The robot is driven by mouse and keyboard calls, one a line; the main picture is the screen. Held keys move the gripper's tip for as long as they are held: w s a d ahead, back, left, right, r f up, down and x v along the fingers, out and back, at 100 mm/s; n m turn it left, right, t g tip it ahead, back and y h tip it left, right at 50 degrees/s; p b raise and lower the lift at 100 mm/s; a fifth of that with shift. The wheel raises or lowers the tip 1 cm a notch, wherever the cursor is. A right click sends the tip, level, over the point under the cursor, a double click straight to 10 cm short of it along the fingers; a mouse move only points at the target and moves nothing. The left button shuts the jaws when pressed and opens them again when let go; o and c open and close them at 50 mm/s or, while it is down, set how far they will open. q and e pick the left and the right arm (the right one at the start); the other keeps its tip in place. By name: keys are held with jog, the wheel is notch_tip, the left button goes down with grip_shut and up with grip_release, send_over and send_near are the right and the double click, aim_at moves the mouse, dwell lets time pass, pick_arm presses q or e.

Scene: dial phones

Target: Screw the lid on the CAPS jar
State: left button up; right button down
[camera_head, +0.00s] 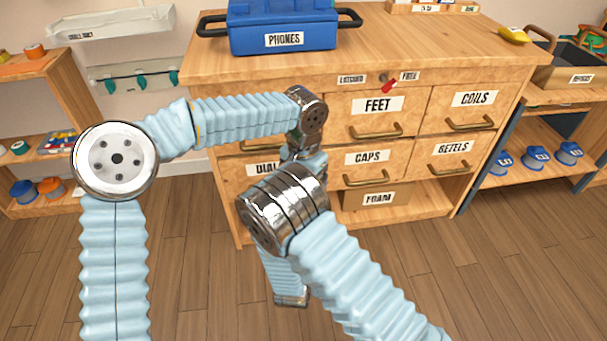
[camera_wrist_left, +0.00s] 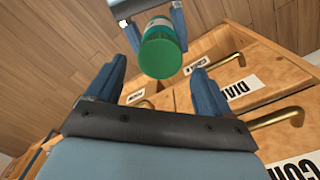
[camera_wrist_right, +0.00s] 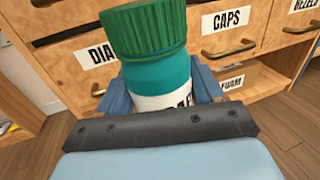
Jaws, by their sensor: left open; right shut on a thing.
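The jar (camera_wrist_right: 160,84) is teal with a white label, only partly readable. It stands nearly upright between the fingers of my right gripper (camera_wrist_right: 163,92), which is shut on it. A green ribbed lid (camera_wrist_right: 146,28) sits on the jar's mouth. I cannot tell how tightly it is seated. In the left wrist view, the lid (camera_wrist_left: 161,54) faces my left gripper (camera_wrist_left: 166,58). The left fingers are open, one on each side of the lid, with a gap to it. In the head view, my arms hide the jar, the lid and both grippers.
A wooden cabinet (camera_head: 420,211) with labelled drawers stands just beyond my grippers, its handles sticking out. The CAPS drawer (camera_head: 370,160) is shut. A blue PHONES case (camera_head: 283,28) stands on top. Shelves flank the cabinet. The floor (camera_head: 480,280) in front is clear.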

pick_arm(q)
jog(key=shift+f, duration=2.1)
jog(key=c, duration=1.1)
jog(key=o, duration=1.3)
jog(key=shift+c, duration=0.2)
jog(key=shift+r, duration=0.1)
notch_tip(320, 180, up, 12)
